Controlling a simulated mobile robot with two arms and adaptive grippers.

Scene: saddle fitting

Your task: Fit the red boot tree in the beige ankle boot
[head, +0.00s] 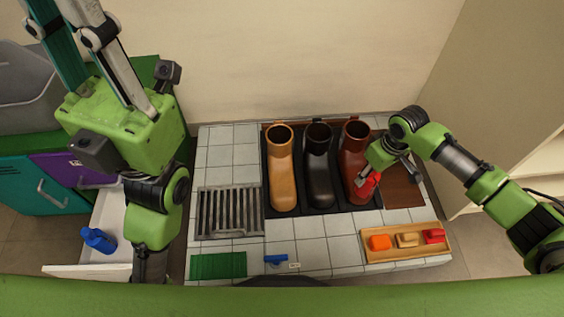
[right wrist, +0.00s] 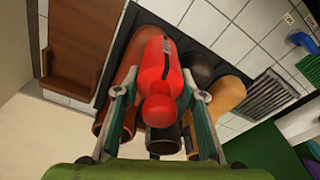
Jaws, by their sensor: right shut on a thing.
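My right gripper (head: 366,182) is shut on the red boot tree (head: 371,184), holding it over the front part of the red-brown boot (head: 353,163). In the right wrist view the boot tree (right wrist: 157,75) lies between the two fingers of the right gripper (right wrist: 158,95), its rounded knob towards the camera. The tan boot, the closest match to beige (head: 283,182), stands at the left of the row, its round top opening facing up and empty-looking. It is partly seen in the right wrist view (right wrist: 228,94). My left arm shows at the left, but its gripper is out of frame.
A black boot (head: 319,182) stands between the other two on a dark mat. A wooden tray (head: 400,256) with orange, tan and red pieces lies front right. A metal grate (head: 229,212), green pad (head: 218,266) and blue item (head: 276,259) lie left and front. A blue bottle (head: 98,240) is in a drawer.

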